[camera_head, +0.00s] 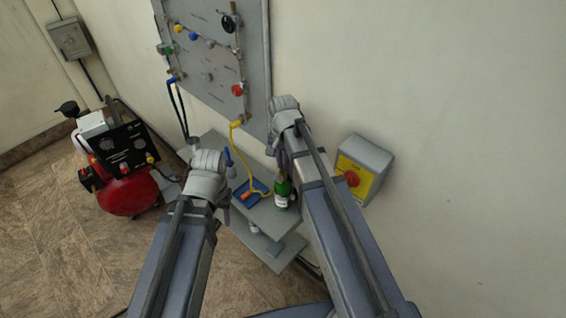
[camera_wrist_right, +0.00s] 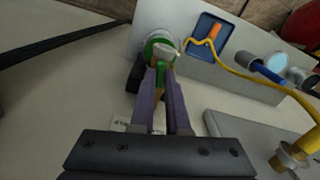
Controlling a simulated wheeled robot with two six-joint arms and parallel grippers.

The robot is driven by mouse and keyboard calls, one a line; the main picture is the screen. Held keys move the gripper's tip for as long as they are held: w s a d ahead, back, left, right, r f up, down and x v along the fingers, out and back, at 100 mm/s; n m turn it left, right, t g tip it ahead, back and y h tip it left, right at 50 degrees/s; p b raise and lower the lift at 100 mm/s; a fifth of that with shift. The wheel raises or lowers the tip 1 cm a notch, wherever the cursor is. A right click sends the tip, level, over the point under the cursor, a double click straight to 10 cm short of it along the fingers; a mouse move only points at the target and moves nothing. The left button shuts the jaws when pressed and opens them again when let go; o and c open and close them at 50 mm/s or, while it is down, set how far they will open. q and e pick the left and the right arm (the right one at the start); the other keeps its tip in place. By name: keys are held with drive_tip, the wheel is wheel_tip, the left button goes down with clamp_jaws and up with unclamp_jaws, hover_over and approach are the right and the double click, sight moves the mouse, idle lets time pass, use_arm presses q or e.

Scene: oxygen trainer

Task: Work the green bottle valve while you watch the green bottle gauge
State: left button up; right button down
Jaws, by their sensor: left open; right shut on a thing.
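The green bottle (camera_head: 283,192) stands upright on a grey shelf, partly covered by my right arm in the head view. It shows end-on as a green ring in the right wrist view (camera_wrist_right: 152,45). My right gripper (camera_wrist_right: 162,75) is shut on a small green part in front of the bottle, which looks like the bottle valve (camera_wrist_right: 160,72). My left gripper (camera_head: 229,165) is open, left of the bottle and above the shelf. I cannot make out a gauge on the bottle or read a needle in either view.
A grey panel (camera_head: 200,60) with coloured knobs hangs on the wall. A yellow hose (camera_head: 238,160) runs down to a blue tray (camera_head: 250,190) on the shelf.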

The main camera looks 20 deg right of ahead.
drive_tip(key=shift+m, duration=1.2)
drive_tip(key=c, duration=0.9)
unclamp_jaws()
drive_tip(key=shift+r, duration=0.1)
wheel_tip(320, 180, up, 8)
drive_tip(key=p, duration=0.8)
drive_tip(key=shift+f, duration=0.2)
